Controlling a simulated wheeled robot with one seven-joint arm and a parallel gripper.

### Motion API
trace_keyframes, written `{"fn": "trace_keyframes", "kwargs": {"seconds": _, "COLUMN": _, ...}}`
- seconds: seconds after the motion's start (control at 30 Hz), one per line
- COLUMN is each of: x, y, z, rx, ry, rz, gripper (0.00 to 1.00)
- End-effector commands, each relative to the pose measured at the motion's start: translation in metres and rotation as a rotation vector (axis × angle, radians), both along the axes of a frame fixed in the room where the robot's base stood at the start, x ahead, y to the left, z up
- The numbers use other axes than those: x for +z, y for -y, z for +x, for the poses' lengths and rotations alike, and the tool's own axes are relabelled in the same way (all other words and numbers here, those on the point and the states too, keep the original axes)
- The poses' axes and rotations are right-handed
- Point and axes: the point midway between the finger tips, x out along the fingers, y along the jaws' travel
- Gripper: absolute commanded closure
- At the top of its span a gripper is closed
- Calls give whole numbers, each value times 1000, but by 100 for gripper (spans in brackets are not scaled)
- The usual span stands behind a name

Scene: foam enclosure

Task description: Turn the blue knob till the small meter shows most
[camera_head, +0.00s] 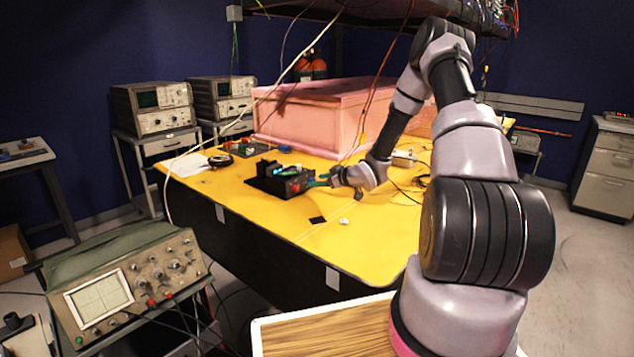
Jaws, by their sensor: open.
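A small black device (266,184) sits on the yellow table, left of my gripper. It has a cyan-blue part (284,171) on top, too small to tell whether this is the blue knob. I cannot make out a small meter or its reading. My gripper (314,182) is open at the right side of the black device, low over the table. Its fingers are small and partly merge with the device, so I cannot tell whether they touch it.
The yellow table (375,240) has clear room in front. A large pink foam box (310,115) stands behind the device. A round black object (220,160) and a paper (186,165) lie to the left. Loose cables hang above. An oscilloscope (125,285) stands front left.

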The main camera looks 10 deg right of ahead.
Motion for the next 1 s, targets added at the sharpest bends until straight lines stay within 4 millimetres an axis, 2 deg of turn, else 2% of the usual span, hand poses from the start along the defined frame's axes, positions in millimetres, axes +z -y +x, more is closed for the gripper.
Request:
{"fn": "trace_keyframes", "kwargs": {"seconds": 0.2, "x": 17, "y": 23, "z": -36, "rx": -3, "ry": 0, "rz": -1, "gripper": 40}}
{"fn": "trace_keyframes", "kwargs": {"seconds": 0.4, "x": 29, "y": 39, "z": -62, "rx": -2, "ry": 0, "rz": -1, "gripper": 40}}
{"fn": "trace_keyframes", "kwargs": {"seconds": 0.6, "x": 34, "y": 44, "z": -73, "rx": 0, "ry": 0, "rz": 0, "gripper": 40}}
{"fn": "trace_keyframes", "kwargs": {"seconds": 1.0, "x": 34, "y": 44, "z": -73, "rx": 0, "ry": 0, "rz": 0, "gripper": 40}}
